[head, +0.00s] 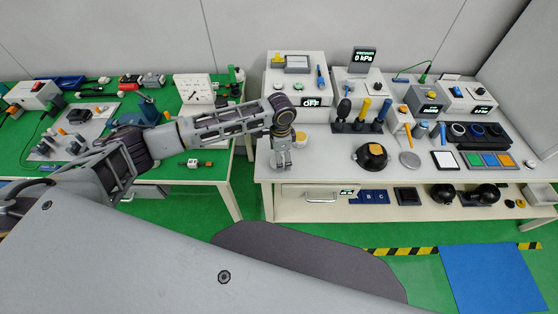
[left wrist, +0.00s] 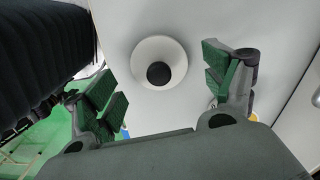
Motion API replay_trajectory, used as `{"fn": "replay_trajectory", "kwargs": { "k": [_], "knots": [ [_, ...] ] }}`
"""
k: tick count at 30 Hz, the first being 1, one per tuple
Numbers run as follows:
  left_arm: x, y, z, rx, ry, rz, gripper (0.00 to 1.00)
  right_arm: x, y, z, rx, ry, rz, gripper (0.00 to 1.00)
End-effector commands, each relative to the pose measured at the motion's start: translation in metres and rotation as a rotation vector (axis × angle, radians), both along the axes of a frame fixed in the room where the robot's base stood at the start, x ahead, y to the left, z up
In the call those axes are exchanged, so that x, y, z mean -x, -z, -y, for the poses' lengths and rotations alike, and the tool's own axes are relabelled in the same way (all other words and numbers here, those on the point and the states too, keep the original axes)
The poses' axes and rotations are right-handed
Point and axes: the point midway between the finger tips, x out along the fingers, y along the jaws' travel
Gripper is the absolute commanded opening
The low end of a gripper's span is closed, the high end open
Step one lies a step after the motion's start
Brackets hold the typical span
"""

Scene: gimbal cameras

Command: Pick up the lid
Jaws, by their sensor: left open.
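In the head view my left gripper (head: 281,160) points down over the left end of the white table. The lid cannot be made out there, as the gripper covers that spot. My right gripper is not in view.
On the white table (head: 330,168), a small yellow-topped jar (head: 300,139) stands close to the gripper. A tool stand (head: 358,126) and a black round object (head: 371,156) are further right. Grey devices line the back. A green table (head: 218,172) stands left.

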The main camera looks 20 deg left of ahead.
Motion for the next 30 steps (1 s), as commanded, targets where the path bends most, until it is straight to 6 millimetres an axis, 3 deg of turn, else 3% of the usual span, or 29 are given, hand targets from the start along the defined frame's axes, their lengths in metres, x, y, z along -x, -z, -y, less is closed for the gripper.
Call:
{"fn": "replay_trajectory", "kwargs": {
  "k": [6,19,28,30],
  "knots": [
    [0.0003,0.014,-0.0007,-0.001,0.0,0.0,0.84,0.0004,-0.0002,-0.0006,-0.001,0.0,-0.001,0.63],
    [0.0002,0.0144,-0.0006,0.0,0.0,0.001,0.84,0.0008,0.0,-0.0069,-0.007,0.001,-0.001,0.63],
    [0.0002,0.0143,-0.0007,0.0,0.0,0.001,0.48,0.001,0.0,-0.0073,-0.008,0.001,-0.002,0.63],
    [0.0002,0.0143,-0.0007,0.0,0.0,0.001,0.47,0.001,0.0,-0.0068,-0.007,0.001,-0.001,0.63]
  ]
}}
